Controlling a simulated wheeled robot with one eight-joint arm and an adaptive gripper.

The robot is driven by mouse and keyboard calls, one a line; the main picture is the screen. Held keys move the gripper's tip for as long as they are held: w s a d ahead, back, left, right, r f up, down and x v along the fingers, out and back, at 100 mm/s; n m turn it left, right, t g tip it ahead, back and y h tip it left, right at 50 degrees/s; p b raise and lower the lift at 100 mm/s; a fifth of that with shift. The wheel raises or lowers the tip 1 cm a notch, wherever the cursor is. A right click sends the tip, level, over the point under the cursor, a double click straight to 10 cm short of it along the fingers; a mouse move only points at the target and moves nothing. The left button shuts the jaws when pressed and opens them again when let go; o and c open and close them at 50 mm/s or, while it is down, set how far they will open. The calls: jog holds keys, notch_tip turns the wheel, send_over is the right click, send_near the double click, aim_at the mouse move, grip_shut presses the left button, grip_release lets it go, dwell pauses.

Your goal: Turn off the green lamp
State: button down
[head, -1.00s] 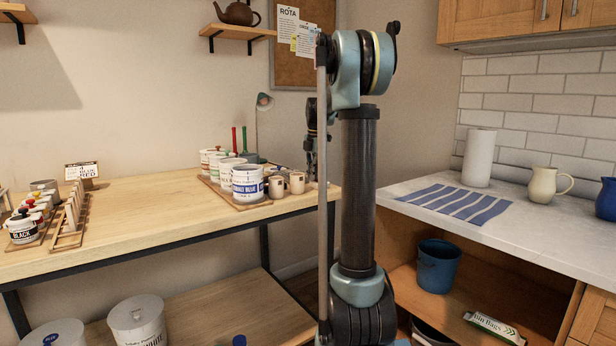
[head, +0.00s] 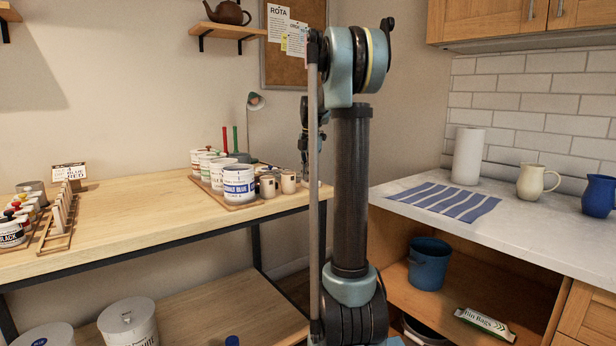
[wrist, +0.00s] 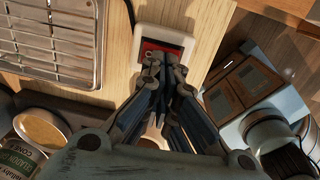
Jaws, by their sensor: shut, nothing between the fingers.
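My gripper (head: 304,174) points down over the bench's right end, to the right of the lamp. In the wrist view my gripper (wrist: 164,72) is shut and empty, its tips at the lower edge of a red switch (wrist: 160,50) in a white frame. The fingers partly cover the switch. I cannot tell whether they touch it.
White paint tubs (head: 239,184) and beige mugs (head: 288,182) stand near my gripper on the workbench (head: 140,215). In the wrist view a wire grille (wrist: 50,40) lies left and an open tin (wrist: 40,130) lower left. The counter (head: 420,215) on the right holds jugs and a striped cloth.

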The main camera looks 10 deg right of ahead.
notch_tip(320, 180, up, 14)
jog(key=w, duration=0.1)
jog(key=shift+w+a, duration=0.35)
jog(key=shift+f, duration=0.15)
